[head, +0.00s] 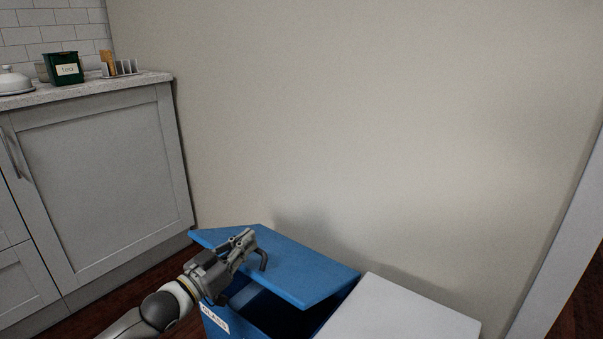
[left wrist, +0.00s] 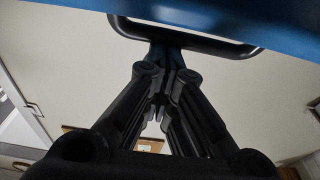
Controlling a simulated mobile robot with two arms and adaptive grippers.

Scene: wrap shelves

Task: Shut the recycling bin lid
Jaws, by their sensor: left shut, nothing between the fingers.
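The blue recycling bin (head: 216,322) stands on the floor against the wall, with a white label on its front. Its blue lid (head: 300,271) is tilted partly open, and a dark gap shows beneath its front edge. My left gripper (head: 252,250) is at the left part of the lid's front edge, beside a dark handle (head: 263,261). In the left wrist view the gripper (left wrist: 165,108) is shut and empty, with its tips close to the dark handle loop (left wrist: 190,38) under the blue lid (left wrist: 250,18). I cannot tell whether they touch. My right gripper is not in view.
A white-topped bin (head: 405,312) stands right beside the blue one. A grey cabinet (head: 98,185) with a worktop is at the left, carrying a green tin (head: 64,68) and a rack (head: 118,66). A white door frame (head: 555,245) is at the right.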

